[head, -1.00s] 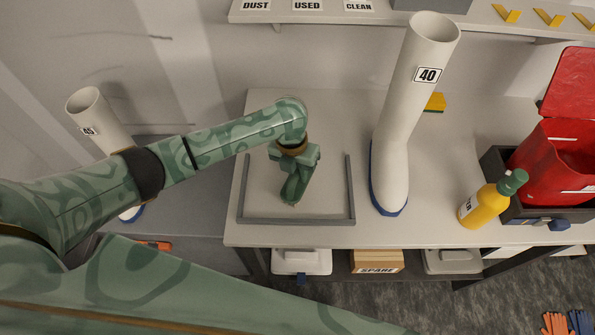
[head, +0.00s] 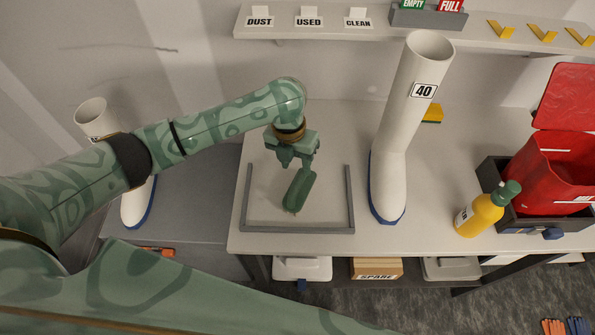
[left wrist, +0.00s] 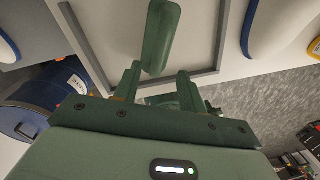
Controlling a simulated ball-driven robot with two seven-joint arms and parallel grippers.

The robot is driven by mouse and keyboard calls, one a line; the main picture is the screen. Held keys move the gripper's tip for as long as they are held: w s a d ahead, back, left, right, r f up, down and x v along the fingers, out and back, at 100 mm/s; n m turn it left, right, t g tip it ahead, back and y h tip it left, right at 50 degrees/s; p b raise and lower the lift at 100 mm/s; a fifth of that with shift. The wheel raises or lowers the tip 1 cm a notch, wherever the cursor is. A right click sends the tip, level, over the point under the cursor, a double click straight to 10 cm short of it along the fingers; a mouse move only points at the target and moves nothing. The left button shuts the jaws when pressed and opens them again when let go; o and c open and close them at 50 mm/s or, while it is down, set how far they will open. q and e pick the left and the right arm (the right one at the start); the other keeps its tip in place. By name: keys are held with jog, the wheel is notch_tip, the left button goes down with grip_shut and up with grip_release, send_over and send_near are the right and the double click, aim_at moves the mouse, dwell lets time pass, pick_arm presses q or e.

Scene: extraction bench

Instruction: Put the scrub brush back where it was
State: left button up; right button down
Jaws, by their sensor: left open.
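The green scrub brush (head: 299,191) is on the white bench inside the low grey three-sided frame (head: 297,229). It is tilted in the head view, with its lower end toward the front rail. My left gripper (head: 296,162) is open just above and behind the brush's upper end. In the left wrist view the brush (left wrist: 161,35) lies beyond and between the two spread fingers (left wrist: 158,75), with no finger visibly closed on it. The grey frame also shows there (left wrist: 205,76). My right gripper is not in view.
A tall white boot marked 40 (head: 388,180) stands right of the frame, and another boot (head: 137,203) stands left on a lower grey surface. A yellow bottle (head: 480,213) and a red bin (head: 552,170) are at the right. A labelled shelf (head: 375,30) runs behind.

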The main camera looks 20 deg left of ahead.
pick_arm(q)
jog(key=r, duration=0.3)
jog(key=shift+a+r+p, duration=0.2)
jog(key=shift+r+p, duration=0.1)
jog(key=shift+r, duration=0.1)
